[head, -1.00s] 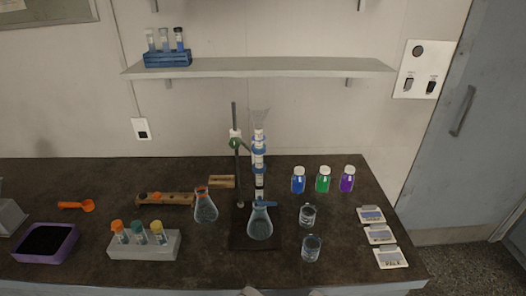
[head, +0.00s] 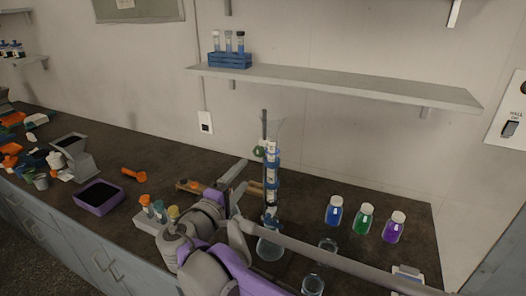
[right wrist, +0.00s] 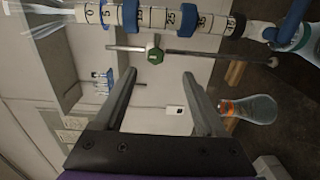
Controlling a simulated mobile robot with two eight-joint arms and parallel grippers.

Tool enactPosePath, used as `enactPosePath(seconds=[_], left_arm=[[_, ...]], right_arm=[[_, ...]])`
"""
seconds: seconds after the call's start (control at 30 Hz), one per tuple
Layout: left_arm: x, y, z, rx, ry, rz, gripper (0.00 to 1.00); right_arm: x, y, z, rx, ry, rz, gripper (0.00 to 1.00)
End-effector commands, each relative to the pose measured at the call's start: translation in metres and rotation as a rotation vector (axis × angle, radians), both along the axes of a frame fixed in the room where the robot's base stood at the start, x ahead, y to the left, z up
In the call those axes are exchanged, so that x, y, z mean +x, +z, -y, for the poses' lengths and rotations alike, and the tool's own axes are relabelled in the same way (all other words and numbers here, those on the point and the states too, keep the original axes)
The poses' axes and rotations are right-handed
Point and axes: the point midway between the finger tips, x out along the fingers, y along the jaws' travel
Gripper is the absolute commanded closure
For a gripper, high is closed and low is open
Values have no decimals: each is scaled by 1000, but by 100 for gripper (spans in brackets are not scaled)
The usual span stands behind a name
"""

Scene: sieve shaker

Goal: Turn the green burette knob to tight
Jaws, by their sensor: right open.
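The green burette knob (right wrist: 155,56) is a small faceted knob on the clamp by the stand's rod. In the head view it (head: 260,151) shows as a small green spot high beside the burette. The burette (right wrist: 165,17) is a white graduated tube with blue bands; in the head view it (head: 271,172) stands upright. My right gripper (right wrist: 159,72) is open and empty, its fingers pointing toward the knob, which appears between and just past the fingertips, apart from them. In the head view my right gripper (head: 245,172) is left of and below the knob. My left gripper is out of view.
A flask (head: 270,248) stands below the burette, partly behind my right arm. Blue (head: 334,210), green (head: 364,218) and purple (head: 394,227) bottles stand to the right. A shelf (head: 350,85) juts out above.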

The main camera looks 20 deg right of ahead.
Motion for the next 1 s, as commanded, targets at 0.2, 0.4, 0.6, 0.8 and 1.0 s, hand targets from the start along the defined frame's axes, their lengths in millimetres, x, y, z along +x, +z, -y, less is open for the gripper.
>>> enactPosePath(seconds=[0.2, 0.4, 0.6, 0.8, 1.0], left_arm=[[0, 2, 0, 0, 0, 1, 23], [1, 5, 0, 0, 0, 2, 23], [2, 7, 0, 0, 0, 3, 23], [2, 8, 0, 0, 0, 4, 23], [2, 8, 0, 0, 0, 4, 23]], right_arm=[[17, 6, 13, -23, 0, 12, 27], [43, 6, 43, -23, -1, 11, 27], [64, 5, 66, -21, 2, 11, 27], [74, 5, 77, -20, 4, 10, 27], [74, 4, 77, -20, 4, 11, 27]])
